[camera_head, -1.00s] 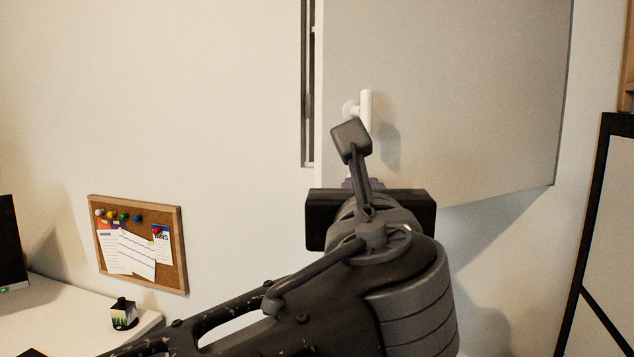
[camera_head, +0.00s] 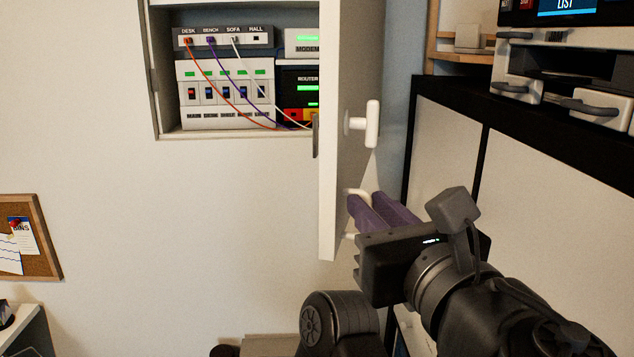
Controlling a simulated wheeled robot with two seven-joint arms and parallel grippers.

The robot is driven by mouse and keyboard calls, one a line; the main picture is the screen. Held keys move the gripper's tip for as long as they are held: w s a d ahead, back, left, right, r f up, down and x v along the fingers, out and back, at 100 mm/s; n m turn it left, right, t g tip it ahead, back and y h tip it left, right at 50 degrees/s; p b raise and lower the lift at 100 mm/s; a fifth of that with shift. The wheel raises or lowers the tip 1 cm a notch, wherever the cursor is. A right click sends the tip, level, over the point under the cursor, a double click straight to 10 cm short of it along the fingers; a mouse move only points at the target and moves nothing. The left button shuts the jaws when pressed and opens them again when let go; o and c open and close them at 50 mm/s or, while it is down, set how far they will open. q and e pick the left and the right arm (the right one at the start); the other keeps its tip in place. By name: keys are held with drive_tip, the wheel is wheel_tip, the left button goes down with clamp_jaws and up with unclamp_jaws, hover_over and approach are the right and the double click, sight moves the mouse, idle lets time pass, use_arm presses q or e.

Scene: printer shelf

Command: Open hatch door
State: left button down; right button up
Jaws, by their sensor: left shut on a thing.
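The white hatch door (camera_head: 343,60) stands swung out from the wall box and shows nearly edge-on. A white T-shaped knob (camera_head: 371,124) sticks out from its outer face. Below it, a lower white handle (camera_head: 355,192) shows partly behind purple fingertips. My left gripper (camera_head: 364,216) is at this lower handle and shut on it; the fingers hide most of it. The open box (camera_head: 160,136) shows a panel with labelled ports, switches, a modem and a router. My right gripper is not in view.
Orange, purple and white cables (camera_head: 236,92) hang inside the box. A black-framed cabinet (camera_head: 445,130) stands close on the right, with a machine (camera_head: 560,62) on top. A corkboard (camera_head: 45,237) hangs at the left. The wall below the box is bare.

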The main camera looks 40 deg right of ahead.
use_arm(q)
drive_tip(key=shift+w+d+r, duration=0.1)
drive_tip(key=shift+w+r, duration=0.3)
drive_tip(key=shift+w, duration=0.05)
drive_tip(key=c, duration=1.7)
unclamp_jaws()
drive_tip(key=shift+o, duration=1)
drive_tip(key=shift+w+d+f, duration=0.15)
drive_tip(key=shift+w+d, duration=0.2)
drive_tip(key=shift+w, duration=0.05)
drive_tip(key=shift+a, duration=0.1)
drive_tip(key=shift+c, duration=0.2)
drive_tip(key=shift+s, duration=0.2)
